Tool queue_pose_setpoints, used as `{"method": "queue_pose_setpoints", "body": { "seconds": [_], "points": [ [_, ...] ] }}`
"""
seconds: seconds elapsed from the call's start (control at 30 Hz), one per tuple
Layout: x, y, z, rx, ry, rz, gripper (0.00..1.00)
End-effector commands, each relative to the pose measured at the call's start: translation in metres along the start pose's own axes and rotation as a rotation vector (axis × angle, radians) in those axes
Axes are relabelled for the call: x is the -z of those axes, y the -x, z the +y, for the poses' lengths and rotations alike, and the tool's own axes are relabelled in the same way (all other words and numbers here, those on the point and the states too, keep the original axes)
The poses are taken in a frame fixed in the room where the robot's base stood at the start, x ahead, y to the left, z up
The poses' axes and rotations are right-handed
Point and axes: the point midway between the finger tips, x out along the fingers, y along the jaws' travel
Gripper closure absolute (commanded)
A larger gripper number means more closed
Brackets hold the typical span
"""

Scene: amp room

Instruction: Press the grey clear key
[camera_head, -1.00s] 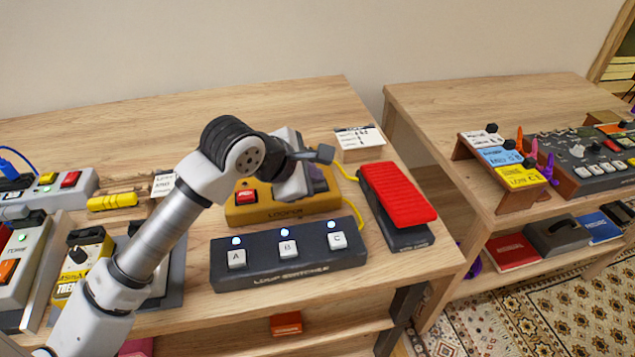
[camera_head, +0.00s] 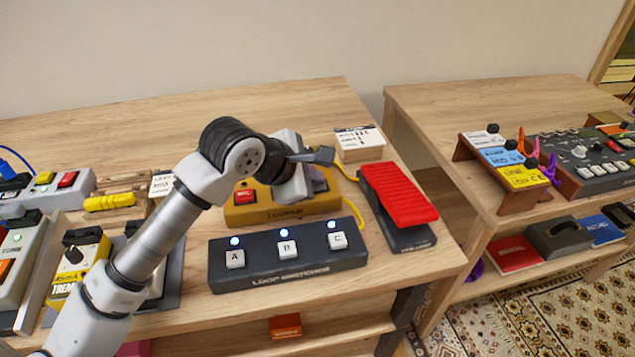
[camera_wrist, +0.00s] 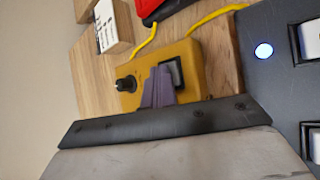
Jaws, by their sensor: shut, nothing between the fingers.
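The yellow looper pedal (camera_head: 268,213) stands on the desk behind the loop switcher. In the wrist view, the looper (camera_wrist: 187,55) carries a grey key in a black frame (camera_wrist: 174,72), which I take to be the clear key. In the head view my wrist and gripper (camera_head: 317,178) cover that part of the looper. My gripper is shut and empty. Its purple fingers (camera_wrist: 157,88) point at the looper beside the grey key in the wrist view. I cannot tell whether they touch it.
A red key (camera_head: 244,197) sits at the looper's left. The dark loop switcher (camera_head: 287,258) with keys A, B and C lies in front. A red foot pedal (camera_head: 398,194) stands at the right, and a card on a block (camera_head: 360,142) behind. A yellow cable runs between.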

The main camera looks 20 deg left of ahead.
Motion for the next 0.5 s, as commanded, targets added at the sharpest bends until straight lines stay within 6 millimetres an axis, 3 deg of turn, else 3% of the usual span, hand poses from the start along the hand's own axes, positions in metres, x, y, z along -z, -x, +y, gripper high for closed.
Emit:
{"method": "queue_pose_setpoints", "body": {
  "seconds": [0.5],
  "points": [
    [-0.0048, 0.0068, 0.0051, 0.002, -0.001, 0.003, 1.0]
  ]
}}
